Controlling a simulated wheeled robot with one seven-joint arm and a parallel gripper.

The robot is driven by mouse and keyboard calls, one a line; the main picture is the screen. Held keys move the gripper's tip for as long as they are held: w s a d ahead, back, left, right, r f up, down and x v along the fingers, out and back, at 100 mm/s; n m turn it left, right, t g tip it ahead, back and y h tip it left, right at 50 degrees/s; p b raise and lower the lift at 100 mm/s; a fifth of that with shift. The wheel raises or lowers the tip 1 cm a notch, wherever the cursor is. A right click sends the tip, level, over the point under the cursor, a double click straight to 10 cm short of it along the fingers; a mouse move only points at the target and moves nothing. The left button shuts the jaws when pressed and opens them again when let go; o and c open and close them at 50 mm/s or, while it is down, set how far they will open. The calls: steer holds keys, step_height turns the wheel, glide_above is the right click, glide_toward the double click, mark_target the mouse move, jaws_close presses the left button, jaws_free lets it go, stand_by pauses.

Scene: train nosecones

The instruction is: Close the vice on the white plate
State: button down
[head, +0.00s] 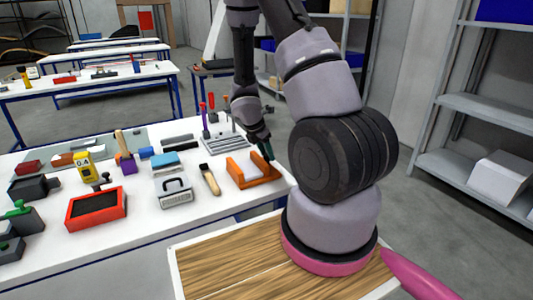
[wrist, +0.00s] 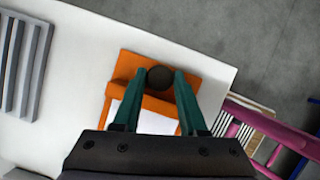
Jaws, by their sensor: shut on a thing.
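The orange vice (head: 262,181) stands near the right end of the white table. The white plate (head: 243,165) lies in the vice, between its orange sides. In the wrist view the vice (wrist: 137,63) shows below my gripper, with part of the white plate (wrist: 150,122) between the fingers. My gripper (wrist: 160,82) has its two green fingers on either side of a round dark knob (wrist: 160,75) at the vice's end and is shut on it. In the head view my gripper (head: 266,153) is at the vice's right side; the knob is hidden there.
A wooden-handled brush (head: 209,179) lies left of the vice. A grey slotted block (head: 224,143) is behind it and shows in the wrist view (wrist: 22,65). A red tray (head: 96,207) and several tools stand farther left. The table's right edge is close to the vice.

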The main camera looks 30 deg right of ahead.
steer(key=shift+w+m+g, duration=0.1)
steer(key=shift+m+g, duration=0.45)
steer(key=shift+m, duration=0.8)
steer(key=shift+w+m+g, duration=0.1)
steer(key=shift+m+g, duration=0.45)
steer(key=shift+m, duration=0.8)
steer(key=shift+c, duration=2.2)
jaws_free()
steer(key=shift+r, duration=0.1)
steer(key=v, duration=1)
steer(key=shift+a+r, duration=0.2)
steer(key=shift+r, duration=0.1)
